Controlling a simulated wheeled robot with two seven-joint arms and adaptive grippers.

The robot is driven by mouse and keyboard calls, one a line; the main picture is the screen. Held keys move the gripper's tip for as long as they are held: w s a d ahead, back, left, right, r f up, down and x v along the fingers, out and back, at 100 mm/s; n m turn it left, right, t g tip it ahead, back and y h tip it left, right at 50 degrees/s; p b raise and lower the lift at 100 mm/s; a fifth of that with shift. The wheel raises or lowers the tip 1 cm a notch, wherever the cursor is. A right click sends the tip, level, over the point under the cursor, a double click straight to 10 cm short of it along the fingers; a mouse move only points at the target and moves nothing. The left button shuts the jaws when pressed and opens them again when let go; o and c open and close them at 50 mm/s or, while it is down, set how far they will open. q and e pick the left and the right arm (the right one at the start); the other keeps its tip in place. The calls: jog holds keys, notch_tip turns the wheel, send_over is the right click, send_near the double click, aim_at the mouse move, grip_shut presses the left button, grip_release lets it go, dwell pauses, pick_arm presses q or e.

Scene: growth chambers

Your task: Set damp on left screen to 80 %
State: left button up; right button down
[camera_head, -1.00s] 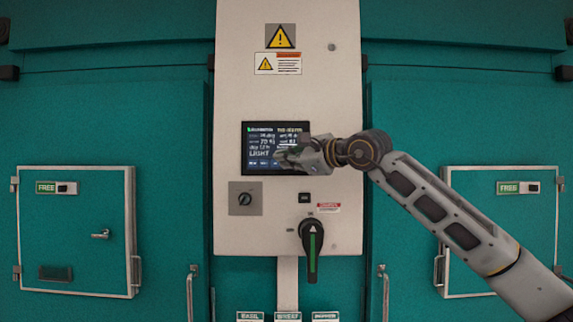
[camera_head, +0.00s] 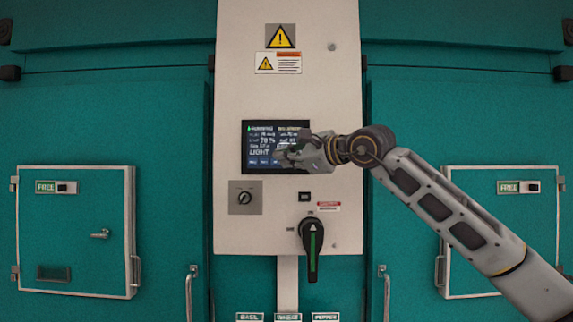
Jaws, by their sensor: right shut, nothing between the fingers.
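The screen (camera_head: 258,145) is a small dark display with white text on the pale control panel in the middle. Its left part shows a line that looks like "70 %" and a larger word "LIGHT"; the rest is too small to read. My right gripper (camera_head: 286,158) is shut and empty, with its fingertips in front of the lower right part of the screen. It hides that part, and I cannot tell whether it touches the glass. My left gripper is not in view.
Below the screen are a rotary knob (camera_head: 244,198), a small black button (camera_head: 304,197) and a black handle with a green stripe (camera_head: 312,250). Warning labels (camera_head: 280,37) are above. Teal doors with smaller hatches (camera_head: 75,230) stand on both sides.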

jog(key=shift+s, duration=0.1)
jog(key=shift+s+b, duration=1.9)
jog(key=shift+s, duration=0.55)
